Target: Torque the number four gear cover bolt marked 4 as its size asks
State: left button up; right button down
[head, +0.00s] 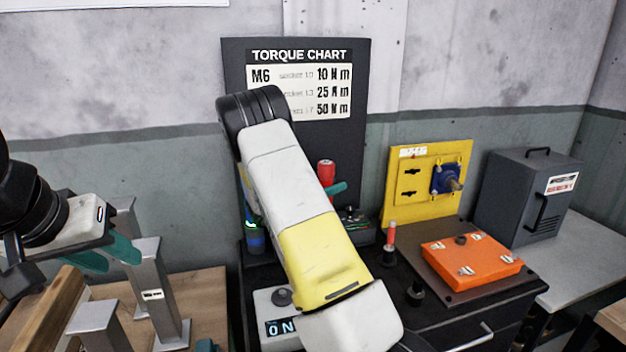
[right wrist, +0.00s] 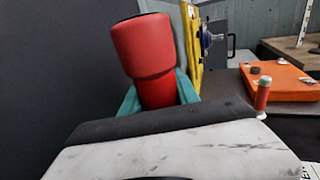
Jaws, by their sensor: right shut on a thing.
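The orange gear cover (head: 462,254) lies on a dark plate on the black bench at right. Small light tags and bolts show on it, but I cannot read the numbers. It also shows in the right wrist view (right wrist: 288,85). My right gripper (right wrist: 160,98) is shut on a red-handled tool (right wrist: 146,50), whose handle stands slightly tilted between the teal fingers. The red handle (head: 326,173) shows beside my forearm in the head view; its lower part is hidden. My left gripper (head: 108,254) is at far left, fingers apart and empty, away from the cover.
The torque chart (head: 300,55) lists M6 at 10 N m; my right arm hides other sizes. A yellow panel (head: 397,212), grey cabinet (head: 510,190), digital display box (head: 268,305) and grey posts (head: 158,290) stand around.

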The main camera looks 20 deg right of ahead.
jog(key=shift+f, duration=0.25)
dwell(0.7)
jog(key=c, duration=0.8)
grip_release()
jog(key=shift+c, duration=0.2)
jog(key=shift+f, duration=0.15)
jog(key=shift+a, duration=0.15)
